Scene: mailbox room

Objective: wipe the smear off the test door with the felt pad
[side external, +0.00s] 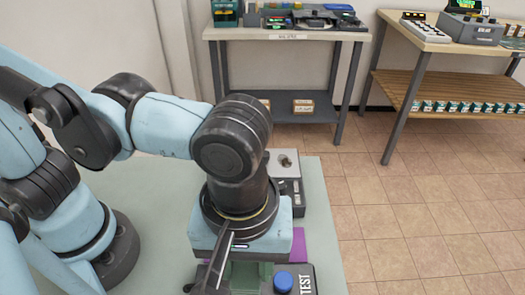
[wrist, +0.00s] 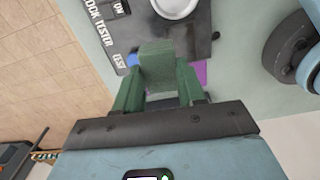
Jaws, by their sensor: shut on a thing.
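My gripper (wrist: 157,76) points down over a dark tester unit (wrist: 108,32), whose lettering includes "LOCK TESTER" and "TEST". Its green fingers are shut on a grey-green block, seemingly the felt pad (wrist: 157,53). In the side external view my gripper's wrist hides most of the pad and the unit. A blue button (side external: 283,282) sits beside the word "TEST" on the unit. I cannot make out the test door or the smear. Whether the pad touches the unit is unclear.
A purple patch (side external: 300,245) lies beside the unit on the pale green table (side external: 327,235). A grey box (side external: 286,163) with a round fitting stands farther back. A white round part (wrist: 178,6) shows at the wrist view's top. Shelved benches (side external: 285,33) stand behind; tiled floor is clear.

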